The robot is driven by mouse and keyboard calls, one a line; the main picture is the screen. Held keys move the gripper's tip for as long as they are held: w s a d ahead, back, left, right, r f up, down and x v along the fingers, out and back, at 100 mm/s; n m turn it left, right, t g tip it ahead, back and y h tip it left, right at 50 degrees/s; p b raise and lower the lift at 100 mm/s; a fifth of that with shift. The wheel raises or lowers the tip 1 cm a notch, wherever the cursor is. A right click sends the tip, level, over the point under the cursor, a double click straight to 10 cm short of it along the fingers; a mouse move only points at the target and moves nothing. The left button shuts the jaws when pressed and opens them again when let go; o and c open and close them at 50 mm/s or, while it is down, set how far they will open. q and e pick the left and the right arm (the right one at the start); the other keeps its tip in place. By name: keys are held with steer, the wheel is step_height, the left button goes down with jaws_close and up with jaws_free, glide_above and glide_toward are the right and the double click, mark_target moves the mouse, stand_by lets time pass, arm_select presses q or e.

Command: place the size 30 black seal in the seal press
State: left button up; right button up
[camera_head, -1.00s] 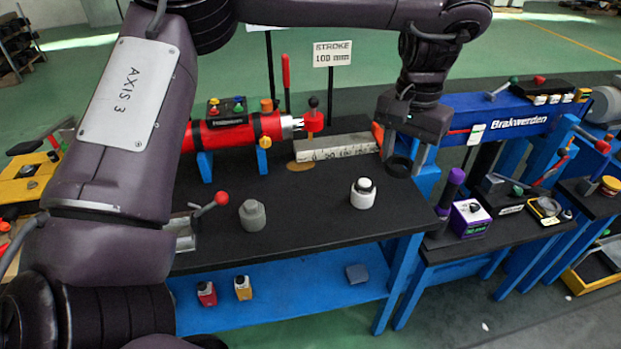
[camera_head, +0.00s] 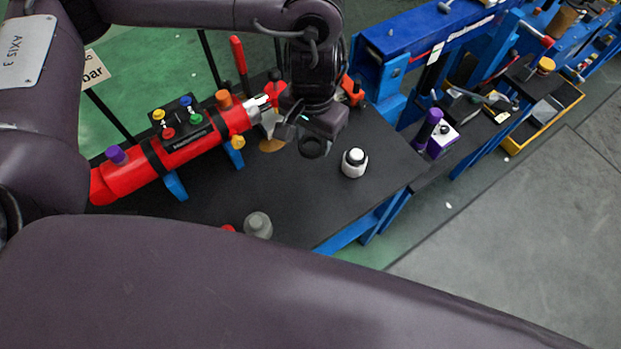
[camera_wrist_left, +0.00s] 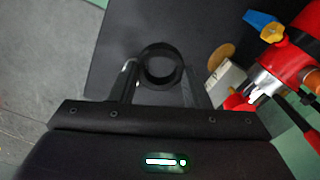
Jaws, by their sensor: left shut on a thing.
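The black seal is a thick black ring (camera_head: 313,154). My left gripper (camera_head: 308,138) is shut on it and holds it above the dark bench top (camera_head: 290,192). In the left wrist view the ring (camera_wrist_left: 143,66) sits between the two fingers of the gripper (camera_wrist_left: 159,79), its hole facing the camera. Its size marking cannot be read. I cannot tell which thing is the seal press. A white cylinder with a black band (camera_head: 354,163) stands on the bench right of the ring, apart from it. My right gripper is not in view.
A red cylinder (camera_head: 185,144) with coloured knobs lies on blue supports left of my gripper. A grey stepped piece (camera_head: 258,226) stands at the near bench edge. A purple-handled device (camera_head: 428,128) is right. My dark arm link covers the foreground. Bench right of the grey piece is clear.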

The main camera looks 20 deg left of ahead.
arm_select(q)
step_height(320, 180, down, 5)
steer(key=b, duration=0.4)
glide_above(312, 191)
step_height(312, 191, down, 11)
steer(key=shift+f, duration=0.15)
step_height(312, 191, down, 4)
steer(key=shift+s+r+b, duration=0.1)
steer(key=shift+r+b, duration=0.15)
steer(key=shift+b, duration=0.45)
steer(key=shift+f, duration=0.15)
steer(key=o, duration=1)
